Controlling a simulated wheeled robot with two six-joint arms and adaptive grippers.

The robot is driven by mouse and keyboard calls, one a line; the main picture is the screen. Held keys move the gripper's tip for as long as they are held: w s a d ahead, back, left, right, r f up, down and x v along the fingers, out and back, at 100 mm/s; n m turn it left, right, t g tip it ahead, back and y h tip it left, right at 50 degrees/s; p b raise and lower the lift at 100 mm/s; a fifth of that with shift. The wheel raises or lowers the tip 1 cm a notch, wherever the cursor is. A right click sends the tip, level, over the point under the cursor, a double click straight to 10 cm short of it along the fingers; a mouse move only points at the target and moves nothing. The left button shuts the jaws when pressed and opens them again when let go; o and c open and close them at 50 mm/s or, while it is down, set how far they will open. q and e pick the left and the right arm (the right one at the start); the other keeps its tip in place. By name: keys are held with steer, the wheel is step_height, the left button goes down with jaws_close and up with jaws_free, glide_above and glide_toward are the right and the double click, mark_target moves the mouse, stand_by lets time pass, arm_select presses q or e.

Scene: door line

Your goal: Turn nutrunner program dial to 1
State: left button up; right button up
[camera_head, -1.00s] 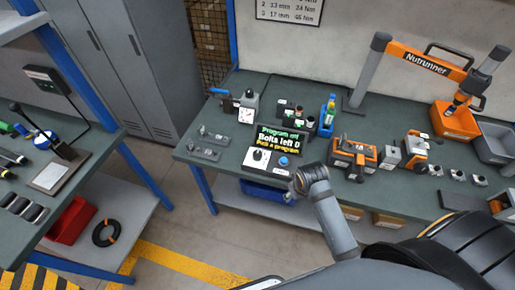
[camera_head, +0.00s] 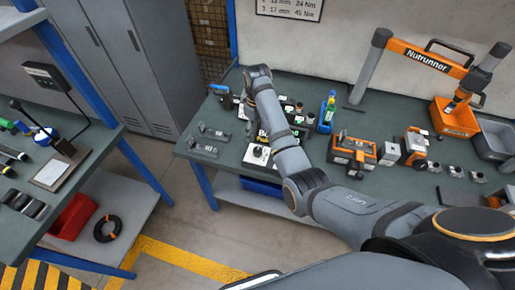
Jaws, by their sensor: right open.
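The nutrunner controller (camera_head: 249,163) is a white panel with a dark knob, the program dial (camera_head: 258,152), near the bench's front edge. Which number the dial points at is too small to read. Its black display is mostly covered by my right arm, so only a sliver of green text shows. My right gripper (camera_head: 250,112) is open, behind and above the display. It is small and partly hidden by my own wrist, and I see nothing held in it. It looks apart from the dial. My left gripper is not in view.
Small metal fixtures (camera_head: 205,150) lie left of the controller.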

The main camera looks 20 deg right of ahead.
mark_target(258, 149)
step_height(258, 149, down, 10)
steer(key=shift+f+p, duration=0.25)
steer(key=shift+p, duration=0.35)
steer(key=c, duration=1.1)
steer(key=shift+c, duration=0.2)
steer(key=m+p, duration=0.2)
steer(key=m, duration=0.1)
steer(key=shift+r, duration=0.15)
steer(key=shift+m+p, duration=0.9)
steer(key=shift+m, duration=1.4)
